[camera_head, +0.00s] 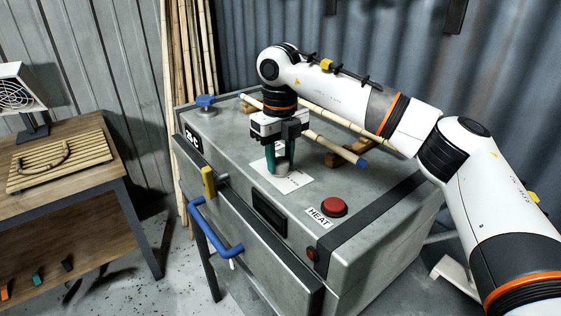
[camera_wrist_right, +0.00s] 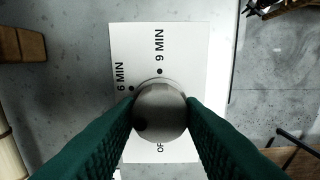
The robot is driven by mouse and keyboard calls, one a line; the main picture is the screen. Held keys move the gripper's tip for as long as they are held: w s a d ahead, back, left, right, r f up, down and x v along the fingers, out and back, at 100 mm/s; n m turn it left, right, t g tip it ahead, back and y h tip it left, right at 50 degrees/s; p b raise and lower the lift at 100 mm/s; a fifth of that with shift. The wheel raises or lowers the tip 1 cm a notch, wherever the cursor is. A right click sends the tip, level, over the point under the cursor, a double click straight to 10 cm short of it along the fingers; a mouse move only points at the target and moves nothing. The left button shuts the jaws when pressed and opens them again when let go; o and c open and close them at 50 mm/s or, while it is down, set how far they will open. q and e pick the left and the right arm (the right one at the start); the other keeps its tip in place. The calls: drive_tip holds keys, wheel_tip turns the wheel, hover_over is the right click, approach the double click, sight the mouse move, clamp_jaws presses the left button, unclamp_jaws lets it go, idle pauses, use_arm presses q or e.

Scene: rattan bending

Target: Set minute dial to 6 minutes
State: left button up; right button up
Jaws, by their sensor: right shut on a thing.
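The minute dial (camera_wrist_right: 160,112) is a round, smooth metal knob on a white label plate (camera_wrist_right: 185,45) on top of the grey steam box (camera_head: 225,130). In the right wrist view the plate reads "6 MIN" at upper left of the knob, "9 MIN" above it, and a partly covered "OF..." below. Dots mark 6 and 9. A dark spot shows on the knob's lower left; I cannot tell which mark the dial points to. My right gripper (camera_head: 281,165) reaches down from above, its green fingers closed on the knob's two sides. My left gripper is out of view.
A red button (camera_head: 334,207) with a "HEAT" label sits near the box's front right. Rattan poles (camera_head: 335,144) lie behind my gripper. A blue handle (camera_head: 213,228) and yellow lever (camera_head: 209,181) are on the front. A wooden table (camera_head: 70,180) stands left.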

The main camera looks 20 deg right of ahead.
sight(280, 160)
drive_tip(key=m+b, duration=0.1)
drive_tip(key=m, duration=0.3)
drive_tip(key=shift+r+m, duration=0.15)
drive_tip(key=shift+m, duration=0.15)
drive_tip(key=shift+w+r+m+b, duration=0.1)
drive_tip(key=shift+m+b, duration=0.7)
drive_tip(key=shift+m, duration=1.1)
drive_tip(key=o, duration=0.8)
drive_tip(key=shift+c, duration=0.2)
drive_tip(key=shift+o, duration=1.2)
wheel_tip(280, 160, up, 4)
drive_tip(key=shift+r+b, duration=0.1)
drive_tip(key=shift+b, duration=0.5)
wheel_tip(280, 160, up, 8)
drive_tip(key=shift+f+p, duration=0.2)
drive_tip(key=shift+p, duration=0.15)
